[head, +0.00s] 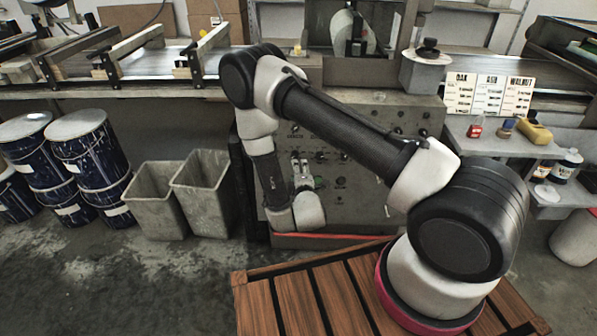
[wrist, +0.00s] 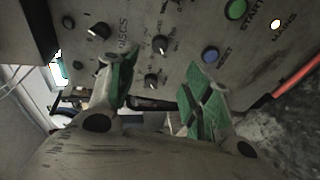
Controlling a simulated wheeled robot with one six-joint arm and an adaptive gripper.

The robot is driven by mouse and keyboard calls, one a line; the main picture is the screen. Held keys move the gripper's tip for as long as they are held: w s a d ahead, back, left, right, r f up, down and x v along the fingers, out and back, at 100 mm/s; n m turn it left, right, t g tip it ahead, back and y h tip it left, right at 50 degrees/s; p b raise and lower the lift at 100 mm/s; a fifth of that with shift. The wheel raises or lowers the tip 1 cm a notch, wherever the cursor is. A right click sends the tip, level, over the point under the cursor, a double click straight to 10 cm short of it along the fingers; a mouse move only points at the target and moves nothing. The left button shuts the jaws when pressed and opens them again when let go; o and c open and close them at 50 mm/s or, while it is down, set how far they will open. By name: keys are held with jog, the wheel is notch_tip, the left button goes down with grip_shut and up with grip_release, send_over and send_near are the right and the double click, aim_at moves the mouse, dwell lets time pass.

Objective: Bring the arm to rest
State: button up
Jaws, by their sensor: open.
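My gripper (head: 303,168) is in front of the grey control panel (head: 361,195) in the head view, at the end of my bent arm. In the wrist view my gripper (wrist: 153,95) has its two green-padded fingers spread apart, with nothing between them. The panel (wrist: 185,65) fills the upper part of the wrist view, with black knobs, a green start button (wrist: 236,9) and a blue reset button (wrist: 210,54). The exact gap from the fingertips to the panel cannot be told.
A conveyor (head: 150,58) runs along the back left. Two grey bins (head: 155,200) and several dark blue drums (head: 85,150) stand at the left. The floor (head: 160,285) front left is clear.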

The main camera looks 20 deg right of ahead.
dwell(0.3)
jog(key=s+f+m+g, duration=0.5)
jog(key=s+f+g, duration=0.3)
jog(key=f, duration=0.4)
jog(key=s+a+r+m+g+y, duration=0.2)
jog(key=s+g, duration=0.2)
jog(key=s, duration=0.1)
jog(key=s+d+r+m+g, duration=0.2)
jog(key=s+r, duration=0.1)
jog(key=r, duration=0.6)
jog(key=s+d+r+m+g, duration=0.1)
jog(key=s+r, duration=0.1)
jog(key=r, duration=0.7)
jog(key=s+d+r+m+g, duration=0.2)
jog(key=s+r, duration=0.1)
jog(key=r, duration=0.6)
jog(key=s+d+r+m+t, duration=0.1)
jog(key=s+d+r+t, duration=0.1)
jog(key=r, duration=0.6)
jog(key=s+d+r+m+t, duration=0.1)
jog(key=s+d+r+t, duration=0.1)
jog(key=s+d+r, duration=0.3)
jog(key=s+d+r+m+t, duration=0.1)
jog(key=s+d+r, duration=0.3)
jog(key=r, duration=0.7)
jog(key=shift+d+t, duration=0.6)
jog(key=shift+d, duration=0.4)
